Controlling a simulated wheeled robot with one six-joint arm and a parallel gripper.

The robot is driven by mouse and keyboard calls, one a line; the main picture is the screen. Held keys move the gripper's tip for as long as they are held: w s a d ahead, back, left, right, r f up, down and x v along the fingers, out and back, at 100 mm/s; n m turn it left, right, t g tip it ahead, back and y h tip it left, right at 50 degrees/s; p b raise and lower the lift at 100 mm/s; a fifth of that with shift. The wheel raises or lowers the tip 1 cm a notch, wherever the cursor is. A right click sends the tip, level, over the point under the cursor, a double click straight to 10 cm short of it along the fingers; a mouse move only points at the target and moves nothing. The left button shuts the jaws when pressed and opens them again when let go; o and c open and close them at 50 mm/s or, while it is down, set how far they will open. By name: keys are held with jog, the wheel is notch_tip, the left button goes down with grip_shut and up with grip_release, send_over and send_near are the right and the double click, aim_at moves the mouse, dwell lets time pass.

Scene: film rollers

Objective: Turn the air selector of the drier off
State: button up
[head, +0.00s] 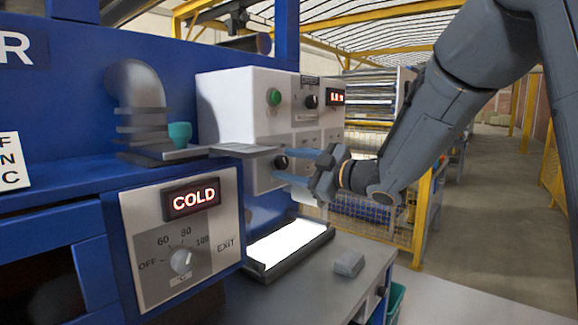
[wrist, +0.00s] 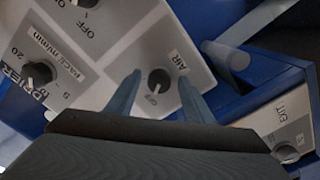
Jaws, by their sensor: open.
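The air selector (wrist: 157,79) is a small dark round knob on a light panel, beside a label reading AIR in the wrist view. In the head view the selector (head: 281,162) is a small dark knob low on the white control box (head: 222,105). My gripper (wrist: 160,77) is open, with one finger on each side of the knob in the wrist view. In the head view my gripper (head: 283,165) points at the lower part of the box. I cannot tell whether the fingers touch the knob. Its setting is too small to read surely.
A speed knob (wrist: 40,74) and another knob marked OFF (wrist: 87,3) are nearby. The exit panel (head: 150,240) has a dial and a red COLD display (head: 191,199). A grey block (head: 349,264) lies on the bench.

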jog(key=b+v, duration=0.1)
jog(key=v, duration=0.6)
jog(key=shift+s+d, duration=0.3)
